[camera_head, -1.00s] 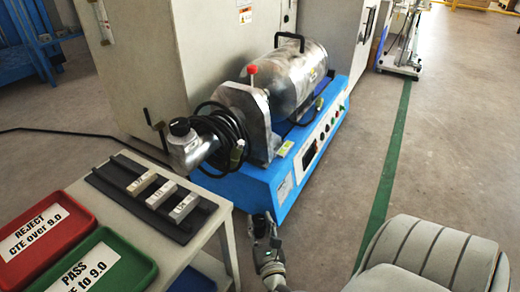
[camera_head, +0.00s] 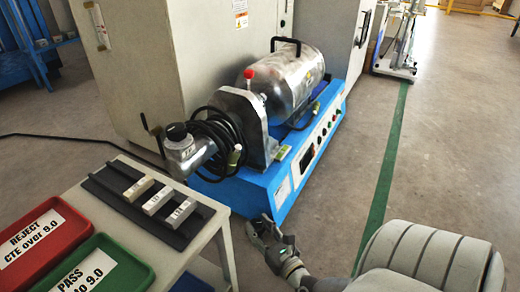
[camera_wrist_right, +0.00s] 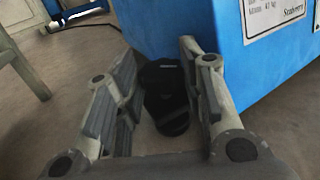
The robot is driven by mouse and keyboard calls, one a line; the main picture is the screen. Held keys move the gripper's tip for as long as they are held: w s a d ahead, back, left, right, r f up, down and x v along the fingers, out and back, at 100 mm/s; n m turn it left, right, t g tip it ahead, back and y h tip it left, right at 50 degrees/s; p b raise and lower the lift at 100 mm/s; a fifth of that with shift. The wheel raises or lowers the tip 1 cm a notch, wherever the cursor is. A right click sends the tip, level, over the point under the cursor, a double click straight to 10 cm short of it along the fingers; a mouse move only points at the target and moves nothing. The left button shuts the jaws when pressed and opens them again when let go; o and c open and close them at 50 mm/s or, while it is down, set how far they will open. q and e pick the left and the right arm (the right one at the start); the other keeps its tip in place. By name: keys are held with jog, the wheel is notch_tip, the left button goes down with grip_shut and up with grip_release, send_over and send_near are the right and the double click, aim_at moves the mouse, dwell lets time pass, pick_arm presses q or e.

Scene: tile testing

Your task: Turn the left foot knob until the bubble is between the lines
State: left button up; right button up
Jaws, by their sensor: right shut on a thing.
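The blue machine base (camera_head: 255,192) with a metal cylinder on top stands on the floor in the head view. My right gripper (camera_head: 258,230) is low at its near corner, beside the table leg. In the right wrist view, a black foot knob (camera_wrist_right: 166,108) stands under the blue corner (camera_wrist_right: 190,35), between the two fingers of my right gripper (camera_wrist_right: 165,90), which is shut on it. The knob is hidden by the gripper in the head view. I cannot make out the bubble or its lines. My left gripper is not in view.
A grey table (camera_head: 208,268) at left holds a red tray (camera_head: 38,240), a green tray (camera_head: 135,272) and a dark rack (camera_head: 165,228) with small blocks. A grey cabinet (camera_head: 190,60) stands behind the machine. The floor right of the machine is clear, with a green line (camera_head: 383,180).

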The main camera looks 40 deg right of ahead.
jog(key=o, duration=1)
jog(key=shift+w, duration=0.1)
jog(key=shift+s, duration=0.2)
jog(key=shift+s, duration=0.3)
jog(key=shift+s+a, duration=0.25)
jog(key=shift+s, duration=0.9)
jog(key=shift+s+a, duration=0.3)
jog(key=shift+s, duration=0.85)
jog(key=shift+s+a, duration=0.25)
jog(key=shift+s, duration=0.9)
jog(key=shift+s, duration=0.1)
